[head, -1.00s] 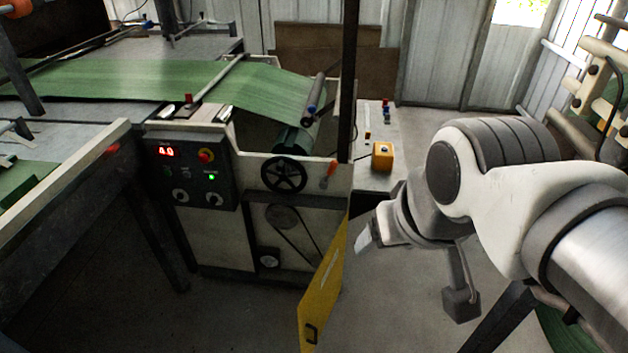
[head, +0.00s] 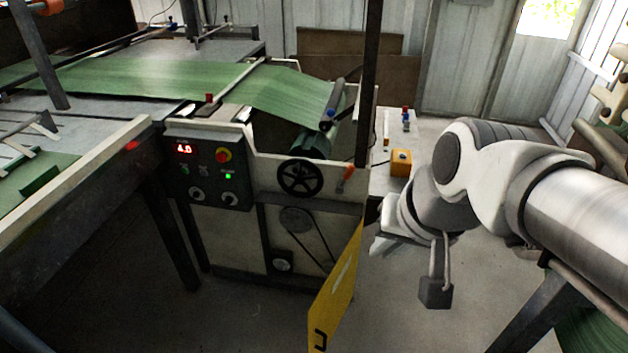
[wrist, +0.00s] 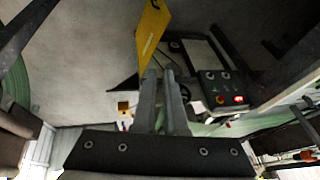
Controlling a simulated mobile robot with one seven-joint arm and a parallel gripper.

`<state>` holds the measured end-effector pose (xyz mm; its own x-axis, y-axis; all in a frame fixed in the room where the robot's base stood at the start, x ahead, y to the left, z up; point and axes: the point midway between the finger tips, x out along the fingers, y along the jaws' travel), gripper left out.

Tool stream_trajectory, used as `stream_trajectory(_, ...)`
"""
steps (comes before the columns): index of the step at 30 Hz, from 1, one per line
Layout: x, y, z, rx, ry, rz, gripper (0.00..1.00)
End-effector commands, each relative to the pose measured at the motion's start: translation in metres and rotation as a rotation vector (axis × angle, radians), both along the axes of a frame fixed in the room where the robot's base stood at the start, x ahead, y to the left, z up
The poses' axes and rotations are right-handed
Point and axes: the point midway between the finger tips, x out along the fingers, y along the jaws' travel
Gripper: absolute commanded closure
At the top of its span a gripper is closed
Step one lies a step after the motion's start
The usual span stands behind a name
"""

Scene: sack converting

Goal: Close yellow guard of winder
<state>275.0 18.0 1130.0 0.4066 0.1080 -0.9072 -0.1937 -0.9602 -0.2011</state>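The yellow guard (head: 336,292) of the winder hangs swung open from the right end of the machine front, edge toward me, with a dark handle (head: 320,340) near its lower free end. Behind it the pulley and belt (head: 300,222) show uncovered. My gripper (head: 378,246) is in the air to the right of the guard, apart from it. In the wrist view the guard (wrist: 152,38) appears beyond my fingertips (wrist: 159,73). The fingers run close together with nothing seen between them; whether they are fully shut is unclear.
The control panel (head: 207,170) with its lit red display is left of the handwheel (head: 300,178). A dark upright post (head: 370,90) stands at the guard's hinge side. An orange box (head: 401,163) sits on a pale surface behind. Floor in front of the guard is clear.

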Motion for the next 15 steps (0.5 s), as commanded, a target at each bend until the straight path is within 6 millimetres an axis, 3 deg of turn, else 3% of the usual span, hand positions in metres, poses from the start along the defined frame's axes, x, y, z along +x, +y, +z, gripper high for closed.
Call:
stream_trajectory(1,0.009,0.004,-0.022,0.058,0.039,-0.063,1.0)
stream_trajectory(8,0.052,0.02,-0.085,0.315,0.186,-0.405,1.0)
stream_trajectory(15,0.093,0.023,-0.163,0.519,0.342,-0.819,1.0)
